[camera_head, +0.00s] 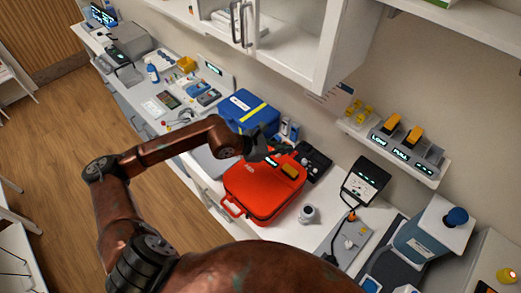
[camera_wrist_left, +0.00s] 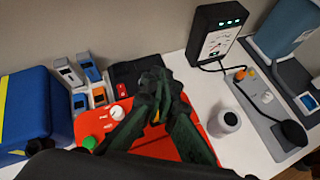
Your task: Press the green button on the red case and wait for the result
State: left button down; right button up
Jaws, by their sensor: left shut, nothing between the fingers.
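The red case (camera_head: 255,196) lies on the white counter, its handle toward the front left. In the left wrist view the red case (camera_wrist_left: 180,143) shows a green button (camera_wrist_left: 90,142) at its left and a white round knob (camera_wrist_left: 117,113) near its far edge. I cannot make out the green button in the head view. My left gripper (camera_head: 285,152) is over the far part of the case. In the left wrist view my left gripper (camera_wrist_left: 155,82) is shut and empty, its fingertips to the right of the button and apart from it. My right gripper is not in view.
A blue case (camera_head: 247,113) stands behind to the left. A black meter (camera_head: 365,181), a small white container (camera_head: 307,214) and a grey device (camera_head: 352,240) stand to the right. A wall cabinet (camera_head: 290,40) and a shelf (camera_head: 400,150) hang above the counter.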

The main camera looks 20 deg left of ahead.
pick_arm(q)
jog(key=w+a+f+m+y, duration=0.1)
jog(key=w+a+y, duration=0.3)
jog(key=a, duration=0.8)
jog(key=shift+a+y, duration=0.25)
jog(key=shift+y, duration=0.45)
jog(key=shift+w, duration=0.1)
notch_tip(320, 180, down, 6)
jog(key=shift+d+f+b, duration=0.1)
jog(key=shift+b, duration=0.4)
notch_tip(320, 180, down, 2)
jog(key=shift+f+b, duration=0.15)
jog(key=shift+b, duration=1)
jog(key=shift+f, duration=0.2)
jog(key=shift+b, duration=0.3)
jog(key=shift+f+b, duration=0.35)
jog(key=shift+b, duration=0.3)
